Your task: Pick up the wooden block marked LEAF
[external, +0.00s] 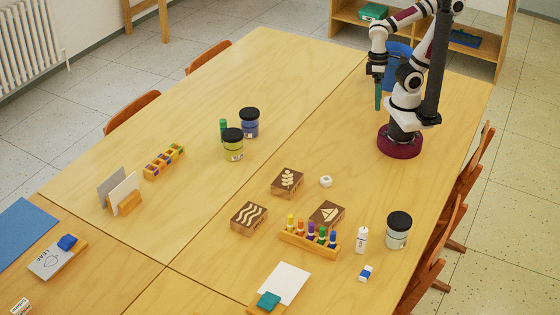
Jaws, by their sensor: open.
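A wooden block with a pale leaf picture (287,181) on its dark top lies flat on the table. A block with wavy lines (249,217) is to its lower left. A block with a boat picture (327,213) is to its lower right. My gripper (379,106) points down above the table in front of my base, well up and right of the leaf block and apart from it. It is open; its fingers are small in this view. At the lower left, a card lettered LEAF (52,259) lies under a blue piece.
A small white round item (326,181) sits just right of the leaf block. A marker rack (310,241), white bottle (361,239) and dark-lidded jar (398,231) stand nearby. Yellow (233,147) and blue (250,125) paint jars stand farther back. The table's upper middle is clear.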

